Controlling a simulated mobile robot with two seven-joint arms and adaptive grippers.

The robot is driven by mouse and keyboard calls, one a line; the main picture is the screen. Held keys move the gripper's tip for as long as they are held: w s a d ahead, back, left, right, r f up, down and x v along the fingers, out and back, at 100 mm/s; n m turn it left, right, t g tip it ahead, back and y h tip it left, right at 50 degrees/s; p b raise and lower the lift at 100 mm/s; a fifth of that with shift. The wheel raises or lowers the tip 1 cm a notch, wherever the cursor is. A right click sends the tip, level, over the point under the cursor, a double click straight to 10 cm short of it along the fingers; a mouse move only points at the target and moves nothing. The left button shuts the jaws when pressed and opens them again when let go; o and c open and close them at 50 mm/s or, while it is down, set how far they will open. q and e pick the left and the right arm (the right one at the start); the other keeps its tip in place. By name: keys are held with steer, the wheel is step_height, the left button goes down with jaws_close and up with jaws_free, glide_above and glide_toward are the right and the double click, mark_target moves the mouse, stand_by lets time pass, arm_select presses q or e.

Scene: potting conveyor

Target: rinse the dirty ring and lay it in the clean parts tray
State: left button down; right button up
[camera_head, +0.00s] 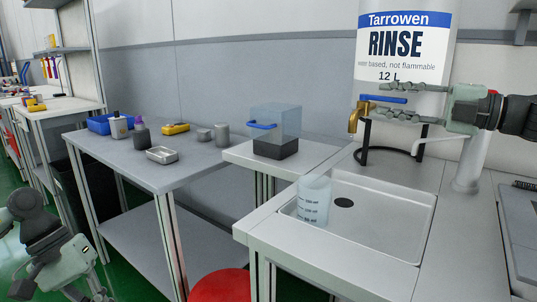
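My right gripper (362,101) is open. Its fingers lie above and below the blue tap lever (384,99) of the brass tap (354,118), on the large rinse container (404,40). I cannot tell whether they touch it. A translucent beaker (313,203) with dark markings stands in the pale sink (385,225), left of the drain. I cannot make out the dirty ring. A blue tray (98,124) and a small metal tray (162,155) are on the left table; which is for clean parts I cannot tell. My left gripper (88,290) is low at bottom left, partly cut off.
A clear box with a blue handle (276,124) stands on the middle counter. Bottles, a yellow device (175,128) and grey cylinders (221,133) are on the left table (190,180). A red stool (220,286) stands in front. A black stand (366,140) is under the container.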

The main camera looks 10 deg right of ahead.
steer(key=shift+c, duration=0.3)
jaws_close()
stand_by(0.3)
